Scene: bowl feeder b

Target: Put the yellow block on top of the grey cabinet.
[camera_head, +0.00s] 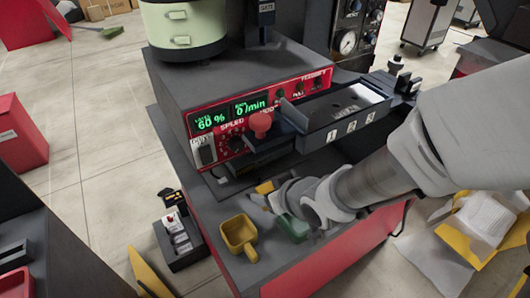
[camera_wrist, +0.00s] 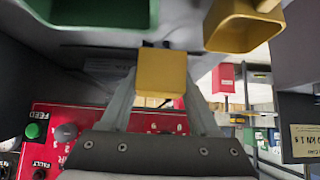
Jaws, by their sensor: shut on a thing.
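My gripper (camera_wrist: 152,95) is shut on a yellow block (camera_wrist: 161,72), which sits between its two fingers in the wrist view. In the head view my gripper (camera_head: 264,194) is low over the grey top (camera_head: 222,207) of a red-sided cabinet, in front of the control unit. The block (camera_head: 265,187) shows there as a small yellow patch, partly hidden by my gripper. Whether the block touches the grey top cannot be told. A larger grey cabinet (camera_head: 178,91) with a red control panel stands behind, carrying a pale green bowl feeder (camera_head: 185,25).
A yellow scoop (camera_head: 240,235) and a green scoop (camera_head: 292,228) rest on the grey top near my gripper. A numbered dark tray (camera_head: 345,118) juts from the control unit to the right. A dark box (camera_head: 180,245) stands at the left on the floor.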

